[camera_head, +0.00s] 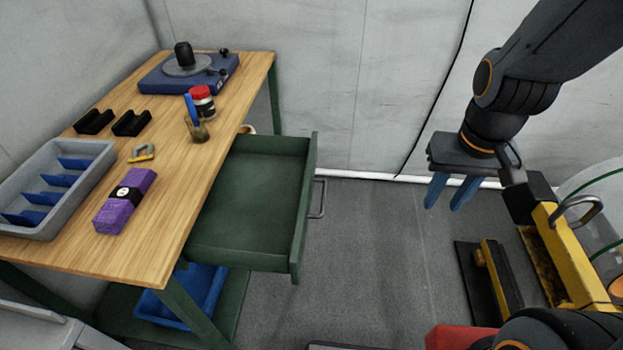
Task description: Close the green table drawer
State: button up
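The green drawer (240,205) is pulled out from under the wooden table top (165,225), towards the right. It looks empty. Its front panel (304,210) faces right and carries a metal handle (319,198). My gripper (452,205) hangs in the air to the right of the drawer, clear of the handle. Its two blue fingers point down with a small gap between them, and nothing shows in it.
On the table are a grey tray (90,148), a purple box (125,200), a red-lidded jar (202,103) and a blue turntable device (190,72). A blue bin (205,285) sits below. Yellow equipment (565,255) stands at right. Floor (370,260) between is clear.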

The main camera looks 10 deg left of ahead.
aim_at(254, 215)
jog(key=i, duration=0.85)
jog(key=u, duration=1)
jog(key=k, duration=1.25)
jog(key=u, duration=0.35)
jog(key=i, duration=0.7)
jog(key=u, duration=0.4)
